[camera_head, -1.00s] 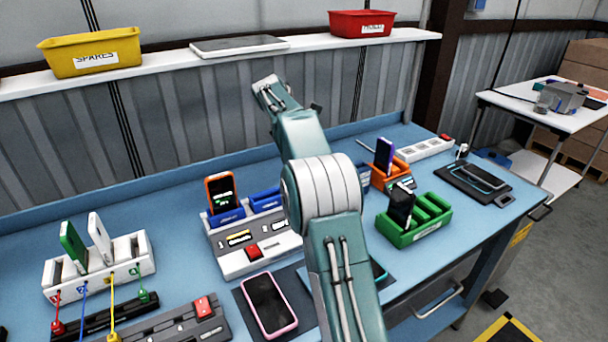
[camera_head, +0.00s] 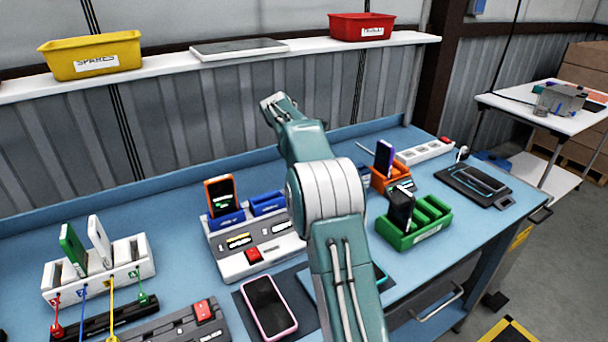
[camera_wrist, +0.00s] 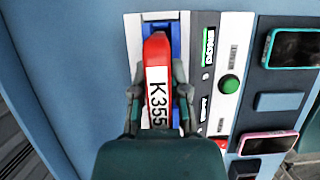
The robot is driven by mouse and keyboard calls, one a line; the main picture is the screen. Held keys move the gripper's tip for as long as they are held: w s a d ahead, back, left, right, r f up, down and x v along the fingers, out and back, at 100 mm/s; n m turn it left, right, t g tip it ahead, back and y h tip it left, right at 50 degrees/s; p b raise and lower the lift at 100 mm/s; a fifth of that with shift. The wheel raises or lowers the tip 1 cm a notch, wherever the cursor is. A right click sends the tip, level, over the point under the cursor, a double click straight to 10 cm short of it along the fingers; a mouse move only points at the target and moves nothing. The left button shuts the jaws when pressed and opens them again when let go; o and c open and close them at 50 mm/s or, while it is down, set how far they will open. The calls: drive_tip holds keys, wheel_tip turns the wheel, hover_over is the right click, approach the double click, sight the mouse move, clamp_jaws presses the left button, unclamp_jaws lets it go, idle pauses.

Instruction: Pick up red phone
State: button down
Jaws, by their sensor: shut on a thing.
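The red phone (camera_wrist: 157,60) shows in the wrist view as a narrow red body with a white label reading "K355". It sits between the two fingers of my gripper (camera_wrist: 159,82), which is shut on its sides. Blue slot walls (camera_wrist: 175,35) show around its upper part; I cannot tell whether it is still seated in the slot. Its lower end is hidden by my gripper's body. In the head view my arm blocks the gripper, and the red phone cannot be seen there.
The grey-white dock (camera_head: 262,256) holds an orange phone (camera_head: 220,190) upright in a blue slot. A green rack (camera_head: 420,233) stands to the right. A pink-edged phone (camera_head: 268,306) lies in front. A shelf (camera_head: 215,62) with bins runs along the back.

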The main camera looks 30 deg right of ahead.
drive_tip(key=shift+r, duration=5)
drive_tip(key=shift+r, duration=0.5)
drive_tip(key=shift+r, duration=0.2)
